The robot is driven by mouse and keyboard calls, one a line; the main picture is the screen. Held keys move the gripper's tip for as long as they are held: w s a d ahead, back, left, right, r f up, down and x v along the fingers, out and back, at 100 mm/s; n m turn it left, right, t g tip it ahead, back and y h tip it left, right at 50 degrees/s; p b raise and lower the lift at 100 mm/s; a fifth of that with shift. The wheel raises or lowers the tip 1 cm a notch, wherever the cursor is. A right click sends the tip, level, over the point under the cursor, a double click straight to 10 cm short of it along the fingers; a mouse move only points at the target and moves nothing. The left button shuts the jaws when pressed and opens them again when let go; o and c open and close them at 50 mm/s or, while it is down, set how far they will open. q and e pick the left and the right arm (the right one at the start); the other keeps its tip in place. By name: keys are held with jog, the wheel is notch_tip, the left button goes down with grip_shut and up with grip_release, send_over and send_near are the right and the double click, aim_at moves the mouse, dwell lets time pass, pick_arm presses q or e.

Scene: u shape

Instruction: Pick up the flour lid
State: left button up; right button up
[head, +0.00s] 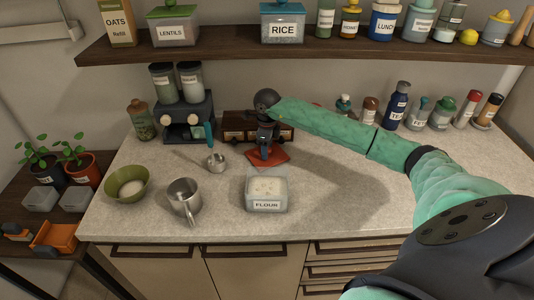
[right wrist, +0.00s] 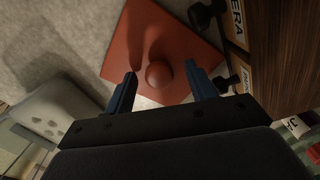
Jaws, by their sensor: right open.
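The flour lid (head: 274,158) is a flat red-brown square lying on the counter behind the flour container. In the right wrist view the lid (right wrist: 188,28) shows its round knob (right wrist: 159,74). My right gripper (head: 264,152) is above the lid, pointing down. In the right wrist view my right gripper (right wrist: 163,90) is open, with one blue finger on each side of the knob; I cannot tell whether they touch it. The flour container (head: 265,203), labelled FLOUR, stands lidless in front with white flour inside. My left gripper is not in view.
A dark wooden box (head: 236,126) stands close behind the lid. A coffee machine (head: 186,125) is to the left, with a small metal scoop (head: 215,162), a metal jug (head: 184,196) and a green bowl (head: 126,182) nearby. Bottles line the back right. A shelf (head: 230,49) runs above.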

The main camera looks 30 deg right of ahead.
jog(key=shift+f, duration=0.25)
jog(key=c, duration=1.1)
jog(key=shift+r, duration=0.1)
